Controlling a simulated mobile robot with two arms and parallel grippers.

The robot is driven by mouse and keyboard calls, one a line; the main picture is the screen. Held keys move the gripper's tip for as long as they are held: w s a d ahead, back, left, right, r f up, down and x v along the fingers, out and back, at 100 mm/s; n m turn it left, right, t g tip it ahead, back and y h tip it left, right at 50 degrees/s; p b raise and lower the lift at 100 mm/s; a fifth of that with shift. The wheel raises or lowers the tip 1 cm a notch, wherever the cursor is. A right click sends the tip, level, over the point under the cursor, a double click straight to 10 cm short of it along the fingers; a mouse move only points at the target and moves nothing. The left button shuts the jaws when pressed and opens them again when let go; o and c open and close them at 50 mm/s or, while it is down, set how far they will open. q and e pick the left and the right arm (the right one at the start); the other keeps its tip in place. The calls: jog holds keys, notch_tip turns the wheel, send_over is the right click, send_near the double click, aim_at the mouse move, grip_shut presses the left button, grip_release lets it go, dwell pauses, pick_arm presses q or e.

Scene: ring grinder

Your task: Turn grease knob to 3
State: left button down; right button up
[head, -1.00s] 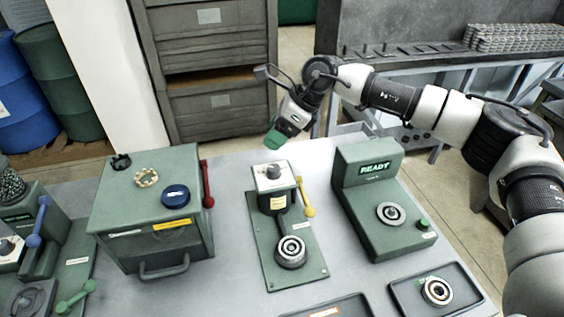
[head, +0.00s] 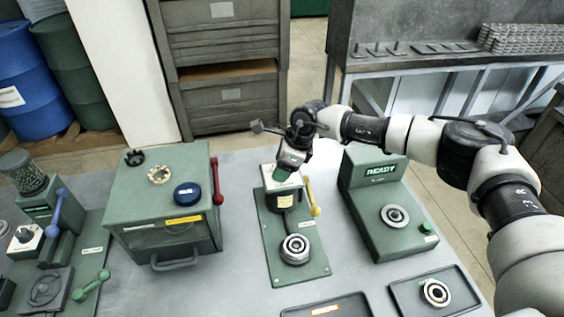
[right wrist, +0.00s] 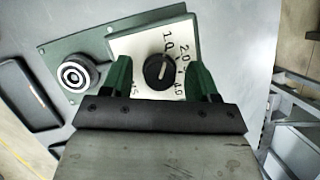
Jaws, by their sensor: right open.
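A dark round knob (right wrist: 158,71) with a pale pointer line sits on a white dial plate (right wrist: 125,47) in the right wrist view. The plate has marks such as 1.0, 2.0 and 4.0; the exact setting is hard to read. The plate tops the green middle station (head: 284,222) in the head view. My right gripper (head: 283,176) is above it, open, its green fingers on either side of the knob with gaps visible. A similar knob (head: 23,235) on a white plate is at far left. I cannot read which is labelled grease. My left gripper is out of view.
A yellow lever (head: 313,198) stands right of the middle station, with a ring (head: 295,249) in front. A green box (head: 165,240) with a red lever (head: 216,181) is to the left. The READY machine (head: 375,220) is to the right. Trays lie in front.

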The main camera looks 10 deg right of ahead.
jog(key=shift+f, duration=0.1)
jog(key=c, duration=0.9)
jog(key=shift+m, duration=0.3)
jog(key=shift+f+m+t+b, duration=0.1)
jog(key=shift+m+t+b, duration=0.4)
jog(key=shift+m, duration=0.5)
jog(key=m+t+h+b, duration=0.1)
jog(key=m, duration=0.1)
jog(key=shift+f+m, duration=0.1)
jog(key=shift+m, duration=0.3)
jog(key=m+h+b, duration=0.1)
jog(key=m+b, duration=0.3)
jog(key=b, duration=0.1)
jog(key=m+t+h+b, duration=0.1)
jog(key=m+b, duration=0.2)
jog(key=b, duration=0.1)
jog(key=shift+s+f+m+h+b, duration=0.1)
jog(key=shift+m+h+b, duration=0.3)
jog(key=shift+r+m+h+b, duration=0.2)
jog(key=shift+m+h+b, duration=0.3)
jog(key=shift+m+b, duration=0.9)
